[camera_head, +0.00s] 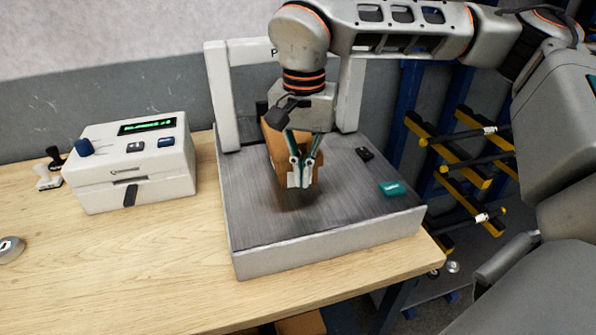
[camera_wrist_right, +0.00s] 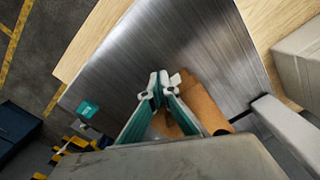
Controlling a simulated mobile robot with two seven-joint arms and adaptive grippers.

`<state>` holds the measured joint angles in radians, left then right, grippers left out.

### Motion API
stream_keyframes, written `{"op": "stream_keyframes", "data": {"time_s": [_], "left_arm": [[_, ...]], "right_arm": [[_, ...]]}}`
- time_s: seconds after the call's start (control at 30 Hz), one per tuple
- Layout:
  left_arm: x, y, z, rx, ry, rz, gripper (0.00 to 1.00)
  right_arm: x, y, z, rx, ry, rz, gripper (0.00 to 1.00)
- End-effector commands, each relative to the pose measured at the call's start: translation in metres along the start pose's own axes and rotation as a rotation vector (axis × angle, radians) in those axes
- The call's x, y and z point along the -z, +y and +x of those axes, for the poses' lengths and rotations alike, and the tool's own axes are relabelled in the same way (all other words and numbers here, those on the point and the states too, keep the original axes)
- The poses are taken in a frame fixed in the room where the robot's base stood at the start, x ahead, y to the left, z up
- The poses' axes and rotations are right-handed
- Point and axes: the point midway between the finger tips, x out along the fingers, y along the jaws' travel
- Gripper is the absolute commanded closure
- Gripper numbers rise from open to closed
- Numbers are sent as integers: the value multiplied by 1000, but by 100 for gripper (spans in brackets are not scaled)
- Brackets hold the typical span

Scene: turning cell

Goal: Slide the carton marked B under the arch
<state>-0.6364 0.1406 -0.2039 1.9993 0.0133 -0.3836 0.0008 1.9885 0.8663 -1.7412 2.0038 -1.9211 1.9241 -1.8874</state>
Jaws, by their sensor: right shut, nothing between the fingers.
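A brown carton (camera_head: 275,143) stands on the brushed metal plate, largely behind my right gripper in the head view. Its marking cannot be read. The carton (camera_wrist_right: 202,100) also shows beside and below the fingers in the right wrist view. The white arch (camera_head: 222,95) stands at the back of the plate, its top bar partly hidden by my right arm. My right gripper (camera_head: 301,180) is shut and empty, pointing down in front of the carton. Whether it touches the carton cannot be told. My left gripper is not in view.
A white control box (camera_head: 133,163) stands left on the wooden table (camera_head: 150,260). A yellow-and-black rack is right.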

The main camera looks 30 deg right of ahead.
Motion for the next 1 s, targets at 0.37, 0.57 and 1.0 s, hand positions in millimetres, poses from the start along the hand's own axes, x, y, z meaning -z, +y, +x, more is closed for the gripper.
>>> {"op": "stream_keyframes", "data": {"time_s": [0.37, 0.57, 1.0], "left_arm": [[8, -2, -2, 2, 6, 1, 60], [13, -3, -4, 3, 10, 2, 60], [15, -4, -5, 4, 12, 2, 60]], "right_arm": [[10, -6, -1, 1, -1, 2, 100], [20, -12, -1, 1, -1, 2, 100], [26, -15, 0, 0, 0, 0, 100]]}}
